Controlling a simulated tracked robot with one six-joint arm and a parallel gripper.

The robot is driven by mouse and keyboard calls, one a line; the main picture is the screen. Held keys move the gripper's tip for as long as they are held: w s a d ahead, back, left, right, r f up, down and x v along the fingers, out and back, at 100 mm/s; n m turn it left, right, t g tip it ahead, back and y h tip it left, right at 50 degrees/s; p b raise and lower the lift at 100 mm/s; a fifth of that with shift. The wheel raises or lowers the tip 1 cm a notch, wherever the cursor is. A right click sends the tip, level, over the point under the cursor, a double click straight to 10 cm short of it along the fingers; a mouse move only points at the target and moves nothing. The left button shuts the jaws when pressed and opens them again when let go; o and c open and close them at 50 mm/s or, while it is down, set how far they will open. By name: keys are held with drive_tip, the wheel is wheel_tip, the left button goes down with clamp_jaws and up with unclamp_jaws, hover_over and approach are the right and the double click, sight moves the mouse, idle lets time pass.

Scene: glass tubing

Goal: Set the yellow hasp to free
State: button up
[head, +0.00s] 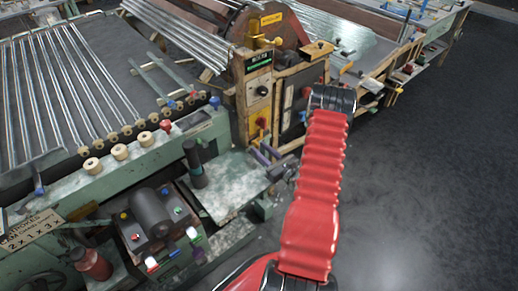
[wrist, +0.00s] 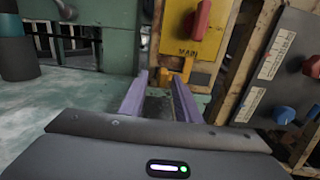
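A yellow panel (wrist: 207,45) marked MAIN carries a red knob (wrist: 199,20) in the wrist view. A small yellow piece, which looks like the hasp (wrist: 187,68), sits at the panel's lower left, just beyond my right fingertip. My gripper (wrist: 160,75) has two purple fingers, spread apart with nothing visible between them. Whether a fingertip touches the yellow piece I cannot tell. In the head view my gripper (head: 264,153) is low in front of the wooden-framed cabinet, below the yellow panel (head: 257,129); the hasp is too small to make out there.
A grey panel (wrist: 285,75) with red and blue knobs stands close on the right. A green metal surface (wrist: 60,100) lies at left, with a dark cylinder (wrist: 17,50) on it. Open dark floor (head: 420,150) lies right of my arm.

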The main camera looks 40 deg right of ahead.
drive_tip(key=s, duration=1.2)
drive_tip(key=shift+a, duration=0.3)
drive_tip(key=w+a+r+n+g+y, duration=0.35)
drive_tip(key=a+r+n+y, duration=0.35)
drive_tip(key=a, duration=0.3)
drive_tip(key=w+a+r+n+g+y, duration=0.35)
drive_tip(key=a+r+n+y, duration=0.2)
drive_tip(key=a+r, duration=0.35)
drive_tip(key=s+a+r+n+g+h, duration=0.2)
drive_tip(key=s+a+r+n+g, duration=0.25)
drive_tip(key=a+n, duration=0.35)
drive_tip(key=s+a+r+n+g+h, duration=0.2)
drive_tip(key=s+a+r+n+g, duration=0.25)
drive_tip(key=a+n, duration=0.35)
drive_tip(key=s+a+r+n+t+h, duration=0.1)
drive_tip(key=s+r+n+t+h, duration=0.2)
drive_tip(key=s+r+n+h, duration=0.2)
wheel_tip(320, 180, up, 5)
drive_tip(key=n+h, duration=0.2)
drive_tip(key=n, duration=0.1)
drive_tip(key=shift+s+a+f+t, duration=0.2)
drive_tip(key=shift+s+a+t, duration=0.1)
drive_tip(key=shift+a, duration=0.05)
